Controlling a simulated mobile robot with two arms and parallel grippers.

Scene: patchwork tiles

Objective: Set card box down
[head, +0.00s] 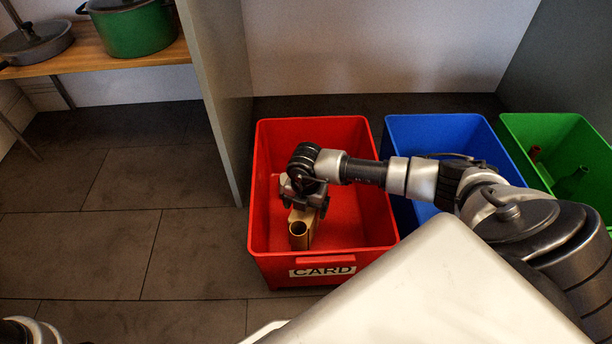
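A brown card box (309,219) is inside the red bin (322,280) marked CARD, below my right gripper (303,204). My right arm reaches in from the right, and its gripper points down into the bin with its fingers at the top of the card box. The gripper looks shut on it, though the hand hides much of the contact. A brown card tube (299,236) with an open round end is at the front of the card box. I cannot tell whether the card box touches the bin floor. My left gripper is out of view.
A blue bin (400,128) stands right of the red bin, partly behind my arm. A green bin (520,125) farther right holds bottles (571,182). A grey panel (222,90) stands left of the red bin. Pots (135,30) sit on a wooden shelf (95,58). The tiled floor at left is clear.

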